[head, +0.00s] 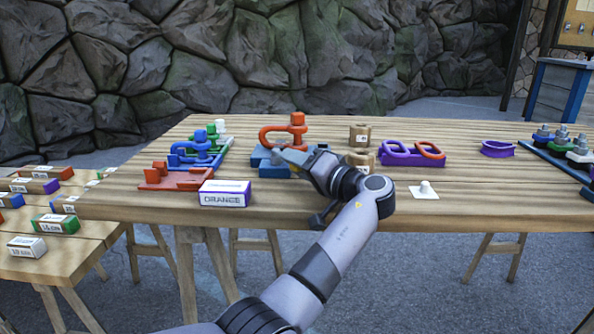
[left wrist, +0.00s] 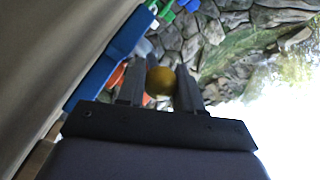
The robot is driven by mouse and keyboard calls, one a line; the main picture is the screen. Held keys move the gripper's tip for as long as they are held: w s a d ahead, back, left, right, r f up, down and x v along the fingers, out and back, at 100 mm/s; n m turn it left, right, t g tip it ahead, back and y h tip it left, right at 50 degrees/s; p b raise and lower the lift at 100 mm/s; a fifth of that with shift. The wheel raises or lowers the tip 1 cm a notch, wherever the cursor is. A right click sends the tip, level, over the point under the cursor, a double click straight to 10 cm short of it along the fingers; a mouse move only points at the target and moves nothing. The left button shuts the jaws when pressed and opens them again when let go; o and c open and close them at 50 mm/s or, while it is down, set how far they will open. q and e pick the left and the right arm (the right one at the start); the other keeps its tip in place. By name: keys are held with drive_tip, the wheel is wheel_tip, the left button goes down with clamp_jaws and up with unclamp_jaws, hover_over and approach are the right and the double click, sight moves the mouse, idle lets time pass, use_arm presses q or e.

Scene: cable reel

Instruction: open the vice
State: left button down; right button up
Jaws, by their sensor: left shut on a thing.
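The blue vice (head: 268,160) stands on the wooden table left of centre, with an orange shackle-like part (head: 270,135) upright at it. My left gripper (head: 292,158) reaches in from the right side of the vice. In the left wrist view, a round yellow knob (left wrist: 160,81) sits between the two fingers, and the left gripper (left wrist: 160,88) is shut on it. The knob seems to belong to the vice handle; the rest of the handle is hidden. The vice's blue side (left wrist: 112,52) and some orange show beside the fingers. The jaw gap cannot be made out. My right gripper is not in view.
A white box marked ORANGE (head: 225,193) stands front left of the vice, near coloured trays with shackles (head: 195,155). The front right tabletop is clear.

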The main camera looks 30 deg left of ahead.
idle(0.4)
use_arm(q)
drive_tip(key=c, duration=0.8)
unclamp_jaws()
drive_tip(key=shift+o, duration=0.2)
drive_tip(key=v, duration=0.7)
drive_tip(key=shift+d, duration=0.1)
